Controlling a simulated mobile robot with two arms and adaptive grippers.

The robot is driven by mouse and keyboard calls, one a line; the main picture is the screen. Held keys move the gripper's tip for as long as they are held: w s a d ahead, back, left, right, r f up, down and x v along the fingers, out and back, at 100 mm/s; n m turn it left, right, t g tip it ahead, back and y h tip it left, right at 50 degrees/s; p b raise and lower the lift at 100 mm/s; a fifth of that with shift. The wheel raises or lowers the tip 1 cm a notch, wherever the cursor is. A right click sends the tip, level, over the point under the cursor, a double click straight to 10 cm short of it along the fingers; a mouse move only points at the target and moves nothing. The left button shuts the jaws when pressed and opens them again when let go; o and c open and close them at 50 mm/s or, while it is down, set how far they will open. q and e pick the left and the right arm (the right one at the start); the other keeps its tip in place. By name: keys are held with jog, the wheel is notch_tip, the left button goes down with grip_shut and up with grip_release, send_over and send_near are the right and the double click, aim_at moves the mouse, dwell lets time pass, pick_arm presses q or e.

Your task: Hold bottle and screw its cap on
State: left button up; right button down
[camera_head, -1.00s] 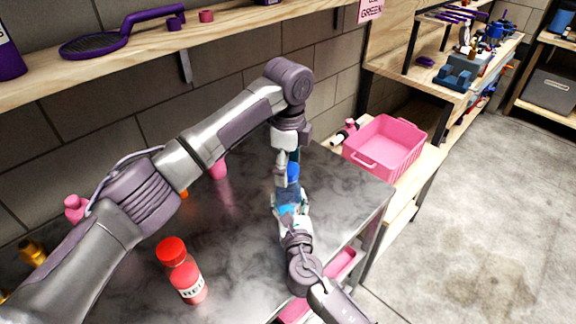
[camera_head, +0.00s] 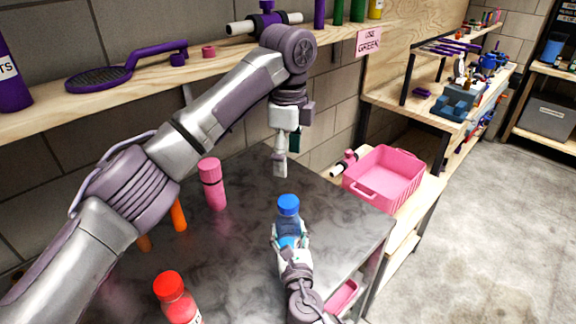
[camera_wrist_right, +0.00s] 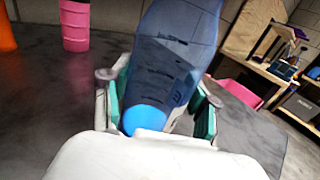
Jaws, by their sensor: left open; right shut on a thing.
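A blue bottle (camera_head: 290,229) stands upright over the dark table, with its blue cap (camera_head: 288,205) sitting on its top. My right gripper (camera_head: 290,243) is shut around the bottle's body below the cap; the right wrist view shows the bottle (camera_wrist_right: 172,60) between its two fingers. My left gripper (camera_head: 281,165) is open and empty, pointing down above the cap and apart from it. Whether the cap is tight cannot be told. The cap is out of sight in the right wrist view.
A red-capped bottle (camera_head: 175,300) stands at the table's front left. A pink bottle (camera_head: 212,184) and orange items (camera_head: 178,215) stand toward the wall. A pink crate (camera_head: 385,172) is to the right. A wooden shelf (camera_head: 130,78) runs above the table.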

jog(key=shift+c, duration=1.1)
grip_release()
jog(key=shift+s, duration=0.1)
jog(key=s, duration=0.4)
jog(key=s+d, duration=0.1)
jog(key=s, duration=0.2)
jog(key=s+d, duration=0.1)
jog(key=s, duration=0.3)
jog(key=shift+s, duration=0.35)
